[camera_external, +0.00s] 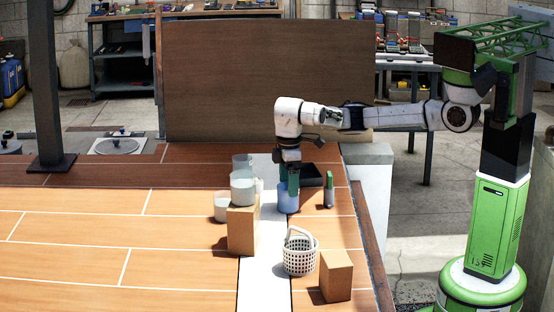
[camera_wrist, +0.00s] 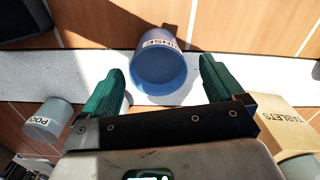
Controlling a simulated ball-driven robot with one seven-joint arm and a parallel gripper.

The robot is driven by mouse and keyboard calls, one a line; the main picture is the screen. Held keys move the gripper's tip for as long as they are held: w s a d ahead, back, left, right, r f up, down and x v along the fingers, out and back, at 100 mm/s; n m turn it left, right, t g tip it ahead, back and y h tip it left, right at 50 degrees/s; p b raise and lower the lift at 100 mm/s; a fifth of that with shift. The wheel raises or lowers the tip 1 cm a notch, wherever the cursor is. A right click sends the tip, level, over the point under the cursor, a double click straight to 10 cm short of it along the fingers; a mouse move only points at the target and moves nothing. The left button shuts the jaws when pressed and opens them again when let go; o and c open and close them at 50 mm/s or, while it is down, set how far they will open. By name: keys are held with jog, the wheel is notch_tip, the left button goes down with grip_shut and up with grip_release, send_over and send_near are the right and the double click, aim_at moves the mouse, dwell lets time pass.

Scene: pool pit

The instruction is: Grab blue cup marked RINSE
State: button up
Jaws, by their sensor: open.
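The blue cup (camera_external: 288,201) stands on the white strip of the deck, under my gripper (camera_external: 288,178). In the wrist view the blue cup (camera_wrist: 160,72) shows its open mouth and a white label reading RINSE. My gripper (camera_wrist: 161,70) points down at it with green fingers spread wide, one on each side of the cup. Gaps show between the fingers and the cup in the wrist view, and nothing is held. How far the fingertips reach down beside the cup is hard to tell.
A white basket (camera_external: 299,256) and a brown box (camera_external: 336,275) are nearer the camera.

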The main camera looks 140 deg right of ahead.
jog(key=shift+d+f, duration=0.15)
jog(key=shift+f, duration=2.6)
jog(key=c, duration=1.1)
jog(key=shift+r, duration=0.1)
jog(key=shift+c, duration=0.2)
